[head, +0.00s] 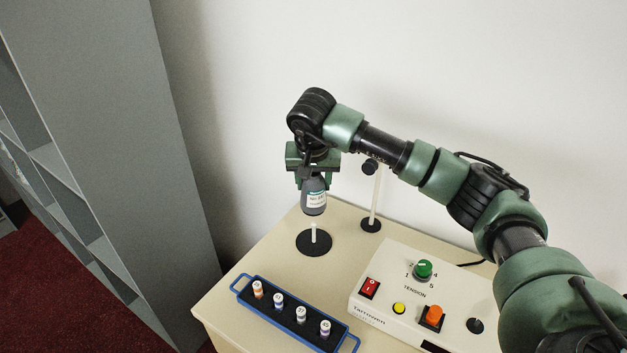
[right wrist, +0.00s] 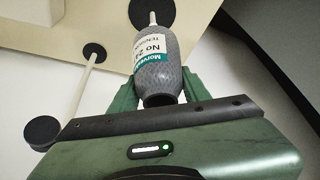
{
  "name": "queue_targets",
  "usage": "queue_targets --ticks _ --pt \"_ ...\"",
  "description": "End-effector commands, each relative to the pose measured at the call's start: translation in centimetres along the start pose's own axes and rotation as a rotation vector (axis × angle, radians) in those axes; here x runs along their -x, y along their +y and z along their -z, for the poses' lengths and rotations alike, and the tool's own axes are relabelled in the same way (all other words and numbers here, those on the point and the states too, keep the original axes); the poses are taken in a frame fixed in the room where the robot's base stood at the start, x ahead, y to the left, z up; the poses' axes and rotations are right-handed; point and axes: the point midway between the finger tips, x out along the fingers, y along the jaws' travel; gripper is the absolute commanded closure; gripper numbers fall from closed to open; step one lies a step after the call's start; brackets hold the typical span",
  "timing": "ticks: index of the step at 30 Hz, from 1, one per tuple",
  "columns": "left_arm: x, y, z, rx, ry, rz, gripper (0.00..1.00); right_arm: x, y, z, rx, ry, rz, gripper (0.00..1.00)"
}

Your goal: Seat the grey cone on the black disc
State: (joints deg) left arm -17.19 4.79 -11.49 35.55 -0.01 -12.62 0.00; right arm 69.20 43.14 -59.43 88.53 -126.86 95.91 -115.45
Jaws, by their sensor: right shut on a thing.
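The grey cone (head: 315,193) has a white and teal label and hangs roughly upright in my right gripper (head: 313,180). In the right wrist view the two green fingers lie on either side of the grey cone (right wrist: 167,82), shut on it. The black disc (head: 314,243) lies on the counter below, with a short white peg standing up from its middle. The cone's lower end is close above the peg; whether they touch I cannot tell. The black disc (right wrist: 153,10) also shows at the top of the right wrist view. My left gripper is not in view.
A white post with a black knob (head: 371,195) stands behind and right of the disc. A blue-rimmed tray (head: 240,291) with several small spools is in front. A control box (head: 400,290) is at right; a grey shelf (head: 130,150) is at left.

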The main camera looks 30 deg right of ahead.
Motion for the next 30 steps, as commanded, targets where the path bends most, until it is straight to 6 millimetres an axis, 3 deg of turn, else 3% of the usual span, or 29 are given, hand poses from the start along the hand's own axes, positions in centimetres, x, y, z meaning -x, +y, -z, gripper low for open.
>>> queue_targets --ticks 30 --pt "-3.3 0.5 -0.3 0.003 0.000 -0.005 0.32 -4.5 0.0 -1.9 0.002 0.001 0.001 0.98"
